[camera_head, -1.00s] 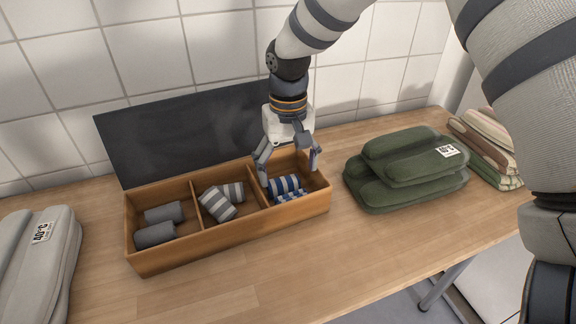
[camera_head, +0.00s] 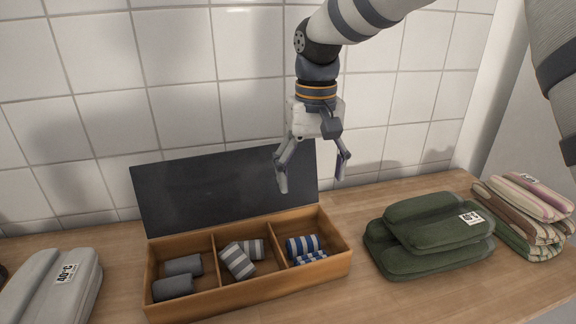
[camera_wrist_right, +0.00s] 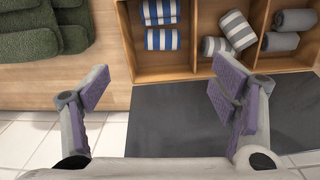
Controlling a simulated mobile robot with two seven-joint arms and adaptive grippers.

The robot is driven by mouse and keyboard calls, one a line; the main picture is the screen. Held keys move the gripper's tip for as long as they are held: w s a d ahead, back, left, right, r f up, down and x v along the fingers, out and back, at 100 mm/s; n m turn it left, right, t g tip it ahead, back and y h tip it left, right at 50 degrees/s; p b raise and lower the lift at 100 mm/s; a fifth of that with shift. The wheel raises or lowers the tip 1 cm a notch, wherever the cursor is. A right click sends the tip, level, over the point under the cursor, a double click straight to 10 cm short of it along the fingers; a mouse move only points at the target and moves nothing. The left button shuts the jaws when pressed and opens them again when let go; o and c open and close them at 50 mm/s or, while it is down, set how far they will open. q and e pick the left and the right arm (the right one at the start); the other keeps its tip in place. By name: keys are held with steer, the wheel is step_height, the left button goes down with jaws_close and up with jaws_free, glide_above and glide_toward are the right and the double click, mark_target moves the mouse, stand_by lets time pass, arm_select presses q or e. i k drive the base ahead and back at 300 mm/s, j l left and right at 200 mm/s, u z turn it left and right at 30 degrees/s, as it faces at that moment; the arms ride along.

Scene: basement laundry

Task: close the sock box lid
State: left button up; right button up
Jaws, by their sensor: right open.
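The wooden sock box (camera_head: 250,288) stands on the counter with its dark lid (camera_head: 215,190) raised, leaning back near the tiled wall. Its left compartment holds grey rolled socks (camera_head: 175,286), the middle one grey-white striped socks (camera_head: 238,262), the right one blue-white striped socks (camera_head: 303,246). My right gripper (camera_head: 312,184) is open and empty, above the right end of the box and lid, apart from both. In the right wrist view, the dark lid (camera_wrist_right: 170,125) lies below and between the open fingers (camera_wrist_right: 160,90), with the compartments (camera_wrist_right: 188,65) beyond. My left gripper is not in view.
A green towel stack (camera_head: 430,237) sits close to the right of the box, with striped towels (camera_head: 525,215) further right. Grey folded towels (camera_head: 50,290) lie at the left. The tiled wall (camera_head: 230,80) rises close behind the lid.

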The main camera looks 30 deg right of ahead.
mark_target(178, 196)
steer(key=k, duration=1)
